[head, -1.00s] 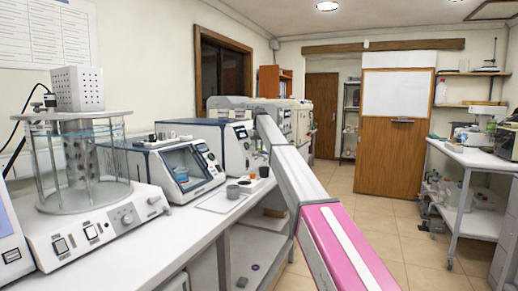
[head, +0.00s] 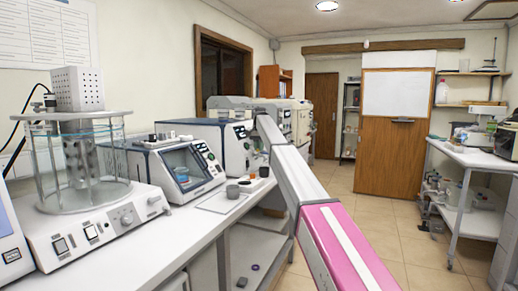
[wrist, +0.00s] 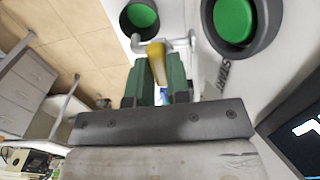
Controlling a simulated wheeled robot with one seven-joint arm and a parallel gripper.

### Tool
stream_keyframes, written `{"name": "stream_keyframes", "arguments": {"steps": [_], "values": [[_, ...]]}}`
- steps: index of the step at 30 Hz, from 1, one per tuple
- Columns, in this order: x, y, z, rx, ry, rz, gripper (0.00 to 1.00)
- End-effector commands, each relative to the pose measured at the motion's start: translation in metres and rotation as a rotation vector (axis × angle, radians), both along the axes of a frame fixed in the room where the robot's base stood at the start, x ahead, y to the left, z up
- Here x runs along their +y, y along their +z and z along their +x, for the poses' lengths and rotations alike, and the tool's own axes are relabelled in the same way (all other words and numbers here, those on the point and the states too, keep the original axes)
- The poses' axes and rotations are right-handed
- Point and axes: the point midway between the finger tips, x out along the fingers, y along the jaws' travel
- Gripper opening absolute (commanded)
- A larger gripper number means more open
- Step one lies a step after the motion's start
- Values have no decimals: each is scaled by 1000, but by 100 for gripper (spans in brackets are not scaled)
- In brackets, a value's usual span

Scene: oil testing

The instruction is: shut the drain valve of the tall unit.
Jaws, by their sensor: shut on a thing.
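In the wrist view, my gripper (wrist: 157,88) has green fingers closed around a yellow lever (wrist: 157,62), which looks like the drain valve's handle. The lever's far end meets a pale metal pipe fitting (wrist: 181,43) by a white panel (wrist: 207,65). I take this panel to be the tall unit's front. The part of the lever between the fingers is partly hidden. In the head view my arm reaches away toward the far end of the bench, and my gripper and the valve are not visible there.
Two green round parts in dark rims, one left (wrist: 142,14) and one right (wrist: 233,19), sit near the valve. A dark screen (wrist: 295,130) is at the lower right. In the head view, benchtop instruments (head: 180,170) line the left bench; the tiled floor (head: 385,215) is open to the right.

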Motion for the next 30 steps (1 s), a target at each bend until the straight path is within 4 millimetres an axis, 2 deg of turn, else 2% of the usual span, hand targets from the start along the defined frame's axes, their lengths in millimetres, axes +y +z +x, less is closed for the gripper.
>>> {"name": "stream_keyframes", "arguments": {"steps": [9, 10, 12, 23, 30], "values": [[0, 1, 0, 0, -4, 1, 0], [0, 1, 0, 0, -4, 1, 23], [0, 1, 0, 0, -3, 1, 43], [0, 2, 0, 0, -2, 0, 43], [0, 24, 1, -1, -1, 1, 43]]}}
